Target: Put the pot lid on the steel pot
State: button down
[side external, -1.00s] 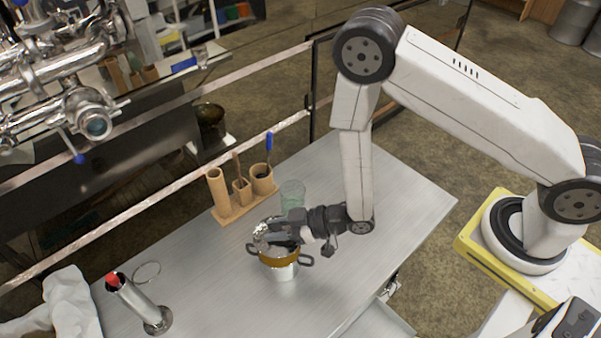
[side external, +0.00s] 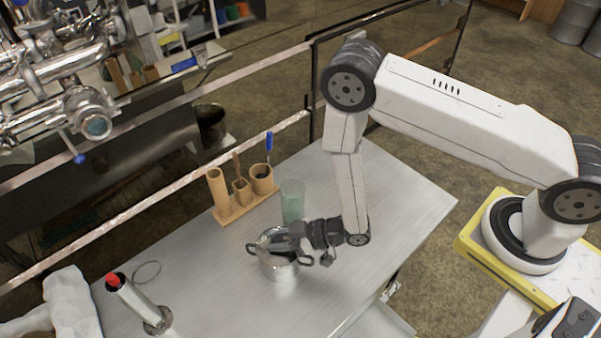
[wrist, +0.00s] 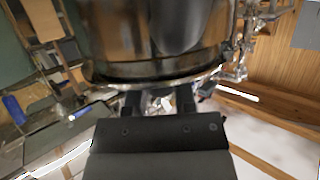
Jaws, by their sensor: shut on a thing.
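The steel pot (side external: 281,269), with dark side handles, stands on the metal table in the side view. My gripper (side external: 276,243) is low over the pot's mouth, coming in from the right. It is shut on the shiny pot lid (side external: 264,240), which is at the pot's rim and mostly hidden by my fingers. I cannot tell whether the lid is fully seated. In the wrist view, my gripper's fingers (wrist: 165,101) are close together below a large curved, mirror-like steel surface (wrist: 125,45). I cannot tell there where lid and pot meet.
A green-tinted glass (side external: 292,200) stands just behind the pot. A wooden holder (side external: 240,205) with tools is behind to the left. The table's right side is clear.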

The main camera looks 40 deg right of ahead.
jog(key=shift+f, duration=0.4)
jog(key=shift+c, duration=2.2)
grip_release()
jog(key=shift+r, duration=0.15)
jog(key=shift+r, duration=0.2)
jog(key=shift+s+d+r, duration=0.1)
jog(key=shift+d, duration=0.1)
jog(key=v, duration=1.1)
jog(key=shift+s+d, duration=0.15)
jog(key=shift+s, duration=0.05)
jog(key=shift+w+r, duration=0.1)
